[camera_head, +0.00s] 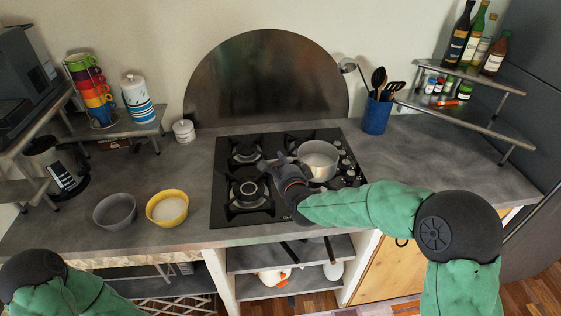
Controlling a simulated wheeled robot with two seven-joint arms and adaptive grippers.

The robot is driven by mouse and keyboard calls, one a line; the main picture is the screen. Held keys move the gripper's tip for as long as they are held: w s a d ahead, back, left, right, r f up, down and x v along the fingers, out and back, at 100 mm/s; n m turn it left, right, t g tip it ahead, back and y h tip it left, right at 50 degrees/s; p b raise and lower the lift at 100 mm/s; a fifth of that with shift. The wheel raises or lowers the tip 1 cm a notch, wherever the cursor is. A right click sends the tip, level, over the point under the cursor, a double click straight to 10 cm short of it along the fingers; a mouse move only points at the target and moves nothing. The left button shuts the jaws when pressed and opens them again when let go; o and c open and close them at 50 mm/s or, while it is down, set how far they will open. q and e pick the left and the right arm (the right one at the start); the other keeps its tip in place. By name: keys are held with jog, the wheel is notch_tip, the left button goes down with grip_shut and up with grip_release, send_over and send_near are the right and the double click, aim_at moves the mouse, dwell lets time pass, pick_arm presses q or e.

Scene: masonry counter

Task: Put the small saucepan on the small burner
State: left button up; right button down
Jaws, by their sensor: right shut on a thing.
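The small saucepan (319,158) is light grey and upright, over the right part of the black gas hob (226,215), close to the knobs. My right gripper (283,172) is at its left side and is shut on it, seemingly by the handle, which the gripper hides. I cannot tell whether the pan's base touches the hob. A back-left burner (247,151), a larger front-left burner (249,193) and a partly covered back-right burner (297,141) show. The front-right area is hidden by the pan and my right arm. My left gripper is out of view; only its arm shows bottom left.
A grey bowl (115,211) and a yellow bowl (167,208) stand left of the hob. A blue utensil pot (376,116) stands behind right, near a bottle shelf (470,75). A white lidded jar (184,131) stands behind left. The counter right of the hob is mostly clear.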

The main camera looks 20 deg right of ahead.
jog(key=shift+f+b, duration=1.55)
jog(key=shift+f, duration=0.25)
jog(key=shift+f+b, duration=0.4)
jog(key=shift+b, duration=0.3)
jog(key=c, duration=0.9)
grip_release()
jog(key=shift+o, duration=0.2)
jog(key=v, duration=1.2)
